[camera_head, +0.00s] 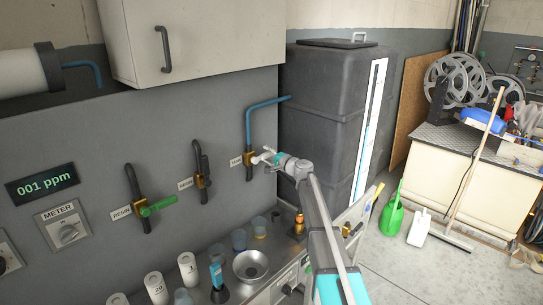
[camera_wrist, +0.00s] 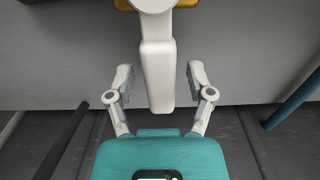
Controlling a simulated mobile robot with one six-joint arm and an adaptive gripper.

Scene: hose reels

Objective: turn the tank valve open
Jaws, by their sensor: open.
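The tank valve is a brass body (camera_head: 249,158) on the wall panel, at the foot of a blue pipe that runs to the dark tank. Its white lever handle (camera_wrist: 158,75) points from the brass part toward my palm in the wrist view. My gripper (camera_head: 268,157) is at the valve, seen small in the head view. In the wrist view my gripper (camera_wrist: 160,82) is open, with one finger on each side of the handle and a visible gap on both sides. The head view hides part of the handle behind my gripper.
Two other valves are on the panel to the left, one with a green handle (camera_head: 158,206) and one dark (camera_head: 202,172). The dark tank (camera_head: 325,110) stands close on the right. Cups and a metal bowl (camera_head: 250,266) sit on the counter below.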

